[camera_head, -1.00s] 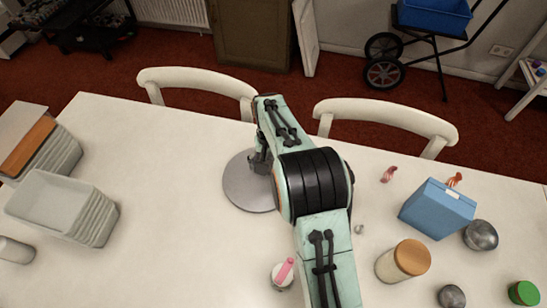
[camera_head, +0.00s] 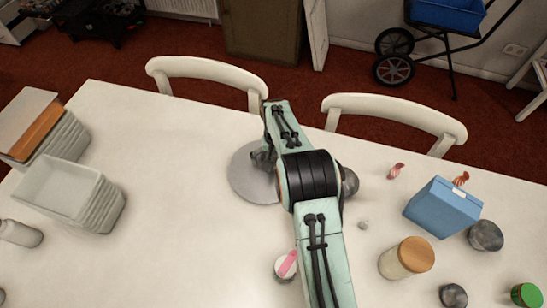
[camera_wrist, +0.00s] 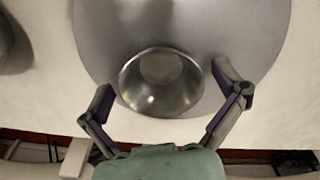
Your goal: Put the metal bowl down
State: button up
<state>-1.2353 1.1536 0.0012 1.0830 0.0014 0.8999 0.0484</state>
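A shiny metal bowl (camera_wrist: 160,82) sits upright on the grey round turntable (camera_wrist: 95,35) in the wrist view, near the disc's edge. My gripper (camera_wrist: 164,79) is open, with one finger on each side of the bowl and visible gaps between them and its rim. In the head view my gripper (camera_head: 262,158) is over the turntable (camera_head: 243,183), and my arm hides the bowl. A second metal bowl (camera_head: 349,181) shows partly behind my arm, right of the turntable. A round grey thing at the wrist view's left edge (camera_wrist: 8,42) may be this bowl.
At the right are a blue box (camera_head: 443,208), a jar with an orange-brown lid (camera_head: 406,258) and a metal bowl (camera_head: 486,236). Stacked grey bins (camera_head: 70,195) stand at the left. A pink-topped container (camera_head: 286,266) is by my arm. The table's left middle is clear.

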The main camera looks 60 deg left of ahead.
notch_tip(320, 180, up, 12)
jog(key=shift+r, duration=0.2)
dwell(0.4)
jog(key=w+d+r+m, duration=0.2)
jog(key=w+d+r, duration=0.2)
jog(key=d, duration=0.4)
jog(key=w+d+r+m, duration=0.1)
jog(key=w+d+r, duration=0.25)
jog(key=d, duration=0.45)
jog(key=w+d+r+m, duration=0.2)
jog(key=w+d+r, duration=0.2)
jog(key=d, duration=0.4)
jog(key=s+d+r+m, duration=0.1)
jog(key=s+d+m, duration=0.25)
jog(key=d, duration=0.55)
jog(key=s+d+r+m, duration=0.1)
jog(key=s+d+m, duration=0.1)
jog(key=s+d, duration=0.5)
jog(key=s+d+f+m, duration=0.2)
jog(key=s+d+f, duration=0.1)
jog(key=s+d, duration=0.2)
jog(key=shift+d+y, duration=0.4)
jog(key=shift+d, duration=0.35)
